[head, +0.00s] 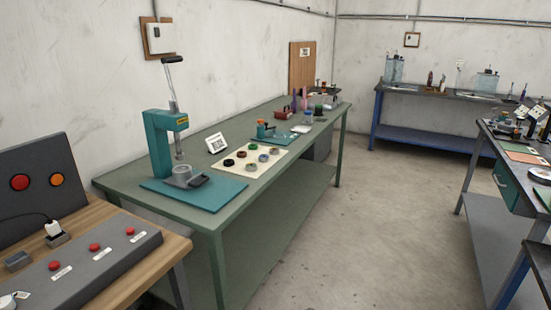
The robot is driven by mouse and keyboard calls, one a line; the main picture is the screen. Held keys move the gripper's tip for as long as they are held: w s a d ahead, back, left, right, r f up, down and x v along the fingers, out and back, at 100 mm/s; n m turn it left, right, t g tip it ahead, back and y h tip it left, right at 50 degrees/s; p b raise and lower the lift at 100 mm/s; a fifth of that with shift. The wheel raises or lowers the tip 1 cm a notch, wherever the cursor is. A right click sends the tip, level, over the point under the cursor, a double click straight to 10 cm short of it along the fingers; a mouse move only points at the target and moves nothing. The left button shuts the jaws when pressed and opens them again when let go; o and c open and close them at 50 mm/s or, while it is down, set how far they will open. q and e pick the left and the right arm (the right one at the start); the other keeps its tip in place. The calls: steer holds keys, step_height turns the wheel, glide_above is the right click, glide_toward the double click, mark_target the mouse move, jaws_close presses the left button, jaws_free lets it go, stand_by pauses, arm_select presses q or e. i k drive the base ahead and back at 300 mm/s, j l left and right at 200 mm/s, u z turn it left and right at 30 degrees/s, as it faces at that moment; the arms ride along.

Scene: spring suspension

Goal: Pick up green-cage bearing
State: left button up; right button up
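Several small ring-shaped parts lie on a cream mat (234,172) on the long green workbench (140,185). One ring at the back of the mat looks green (252,147), and I take it to be the green-cage bearing. It is small here, so its cage detail cannot be made out. The rings around it look black, brown, blue and grey. Neither of my grippers shows in the head view.
A teal arbor press (161,150) with a raised lever stands on a teal mat nearer me. A white sign (215,143) stands behind the cream mat. A wooden desk with a button panel (95,262) is at front left. Open concrete floor (375,220) lies right of the bench.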

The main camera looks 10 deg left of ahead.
mark_target(250, 167)
steer(key=i+l+z, duration=0.1)
steer(key=i, duration=1.15)
